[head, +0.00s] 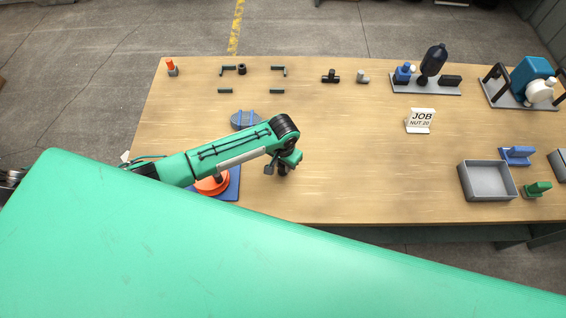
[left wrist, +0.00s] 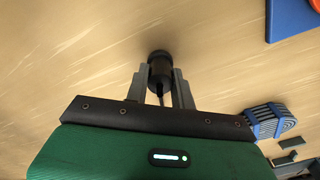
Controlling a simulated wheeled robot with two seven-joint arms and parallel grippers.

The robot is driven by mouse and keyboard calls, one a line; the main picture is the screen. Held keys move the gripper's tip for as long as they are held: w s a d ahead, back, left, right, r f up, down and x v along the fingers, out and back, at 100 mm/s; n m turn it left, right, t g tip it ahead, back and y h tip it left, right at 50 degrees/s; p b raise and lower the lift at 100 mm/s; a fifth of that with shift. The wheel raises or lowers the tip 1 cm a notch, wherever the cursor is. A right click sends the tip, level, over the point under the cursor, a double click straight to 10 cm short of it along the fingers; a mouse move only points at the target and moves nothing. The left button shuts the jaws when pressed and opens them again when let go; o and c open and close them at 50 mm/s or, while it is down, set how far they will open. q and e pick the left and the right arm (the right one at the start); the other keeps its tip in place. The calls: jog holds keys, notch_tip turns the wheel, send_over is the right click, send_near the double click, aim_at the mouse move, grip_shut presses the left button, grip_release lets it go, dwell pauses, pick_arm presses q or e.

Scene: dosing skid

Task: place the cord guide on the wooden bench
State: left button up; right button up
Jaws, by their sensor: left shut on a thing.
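The wooden bench (head: 350,140) fills the middle of the head view, and its bare top (left wrist: 60,60) also fills most of the left wrist view. My left gripper (head: 284,180) is over the bench's near part, left of centre. In the left wrist view my left gripper (left wrist: 160,85) is shut on a short dark round piece, which I take for the cord guide (left wrist: 159,62). A thin dark strand shows between the fingers. The wrist mostly hides the piece in the head view, and I cannot tell whether it touches the bench. My right gripper is out of view.
A grey coil with blue straps (head: 240,121) and a red round thing on a blue plate (head: 232,187) lie left of the gripper. A grey tray (head: 487,202) and a JOB sign (head: 421,120) stand to the right. The bench between is clear.

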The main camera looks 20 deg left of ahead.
pick_arm(q)
jog(key=shift+f, duration=0.2)
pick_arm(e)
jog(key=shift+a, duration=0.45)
pick_arm(q)
jog(key=shift+f, duration=0.15)
jog(key=o, duration=1)
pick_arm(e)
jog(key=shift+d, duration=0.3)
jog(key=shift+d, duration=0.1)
